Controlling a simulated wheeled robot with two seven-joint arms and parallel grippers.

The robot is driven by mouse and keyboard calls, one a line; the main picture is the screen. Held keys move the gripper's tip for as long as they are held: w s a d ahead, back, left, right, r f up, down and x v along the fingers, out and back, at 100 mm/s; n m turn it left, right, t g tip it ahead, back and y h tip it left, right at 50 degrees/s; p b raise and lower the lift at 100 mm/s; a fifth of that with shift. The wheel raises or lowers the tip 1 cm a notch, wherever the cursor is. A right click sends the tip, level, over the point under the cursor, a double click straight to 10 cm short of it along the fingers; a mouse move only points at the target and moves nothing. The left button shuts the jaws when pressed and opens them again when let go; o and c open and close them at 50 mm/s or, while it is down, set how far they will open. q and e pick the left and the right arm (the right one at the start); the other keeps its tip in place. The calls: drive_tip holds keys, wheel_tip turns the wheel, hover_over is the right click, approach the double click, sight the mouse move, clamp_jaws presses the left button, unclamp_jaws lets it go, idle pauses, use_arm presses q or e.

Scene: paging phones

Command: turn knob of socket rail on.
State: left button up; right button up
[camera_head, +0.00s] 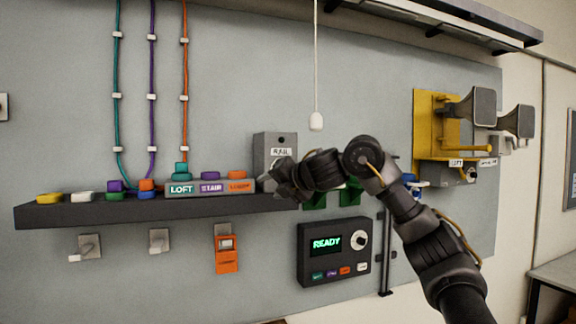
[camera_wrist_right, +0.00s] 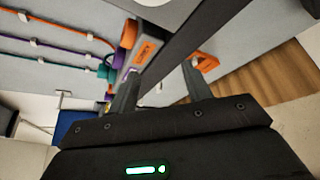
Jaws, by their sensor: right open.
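The socket rail's grey box (camera_head: 275,145), labelled RAIL, stands on the dark shelf at the middle of the wall panel in the head view. My right gripper (camera_head: 275,183) is in front of its lower part and hides that part, so I cannot see the knob or how it is set. In the right wrist view, the two fingers of my right gripper (camera_wrist_right: 158,88) are apart with nothing held between them. A pale grey surface at the top edge of that view is too cropped to identify surely. My left gripper is in neither view.
The dark shelf (camera_head: 100,213) holds coloured plugs and a socket block (camera_head: 210,188) labelled LOFT and STAIR, left of the gripper. A pull cord (camera_head: 316,120) hangs above my forearm. A READY panel (camera_head: 333,250) is below. Yellow horn gear (camera_head: 432,125) is at right.

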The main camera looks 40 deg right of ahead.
drive_tip(key=s+d+r+h, duration=0.1)
drive_tip(key=s+d+r, duration=0.6)
drive_tip(key=p+x, duration=0.4)
drive_tip(key=x, duration=0.6)
drive_tip(key=shift+w+f, duration=0.2)
drive_tip(key=shift+w, duration=0.15)
drive_tip(key=shift+d, duration=0.1)
drive_tip(key=c, duration=1)
